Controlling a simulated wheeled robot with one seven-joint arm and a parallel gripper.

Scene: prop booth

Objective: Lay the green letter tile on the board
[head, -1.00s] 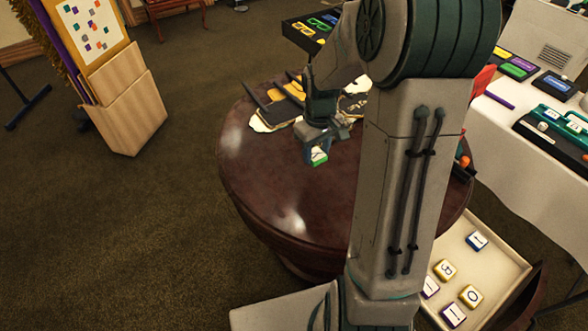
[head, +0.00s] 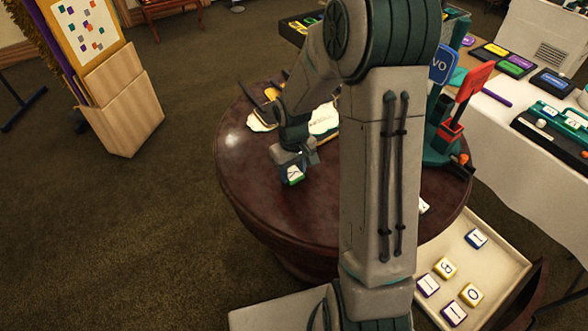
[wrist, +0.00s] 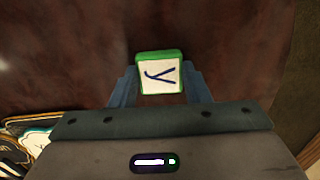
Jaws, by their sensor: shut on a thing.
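The green letter tile (wrist: 160,72), with a white face and a dark letter, is between the fingers of my gripper (wrist: 160,88) in the wrist view. My gripper is shut on it. In the head view, my gripper (head: 292,160) holds the tile (head: 295,174) over the left part of the dark red round table; the gap below it is hard to judge. A white board with small coloured squares (head: 85,40) stands at the upper left, and a teal game board (head: 555,125) lies on the white table at right. I cannot tell which board is meant.
The round table (head: 240,200) has papers (head: 322,118) near its back and a small white tile (head: 424,206) at right. Red and blue signs (head: 472,82) stand behind my arm. A cream tray (head: 500,245) with several tiles lies lower right. The table's left part is clear.

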